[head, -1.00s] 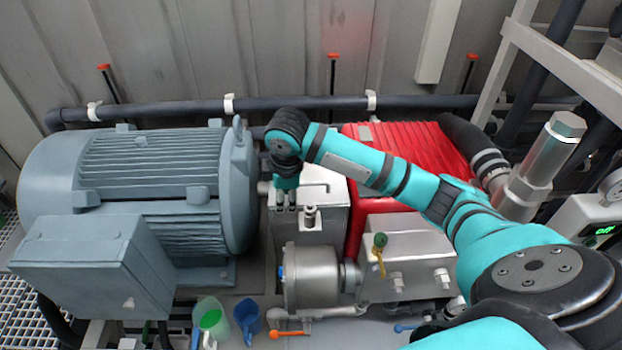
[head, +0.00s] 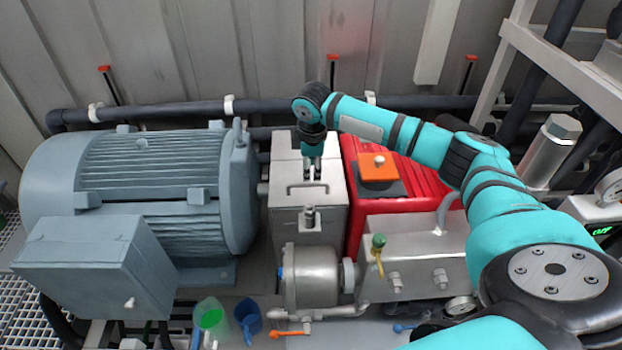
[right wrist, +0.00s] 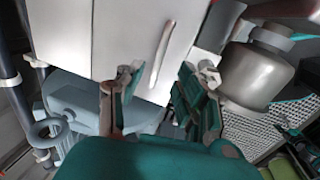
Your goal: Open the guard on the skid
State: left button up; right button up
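The guard (head: 326,200) appears to be the light grey metal box between the large motor and the red pump. A dark bar handle (head: 300,187) lies across its top. In the right wrist view the guard is a pale panel (right wrist: 115,35) with the handle (right wrist: 163,50) ahead of the fingers. My right gripper (head: 312,172) hangs fingers-down at the box top, just behind the handle in the head view. In the wrist view its fingers (right wrist: 163,82) are apart with nothing held between them. Contact with the panel cannot be told. My left gripper is not in view.
The grey-blue motor (head: 150,190) stands close on the left. The red pump (head: 420,185), with an orange-topped block (head: 379,165), stands close on the right. A steel canister (head: 312,280) is in front. A dark pipe (head: 180,113) runs along the back wall.

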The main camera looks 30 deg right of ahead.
aim_at(311, 185)
jog(key=f, duration=0.4)
jog(key=w+f, duration=0.1)
jog(key=f, duration=0.1)
jog(key=shift+w+d+f, duration=0.1)
jog(key=shift+d+f, duration=0.15)
jog(key=shift+d, duration=0.05)
grip_shut()
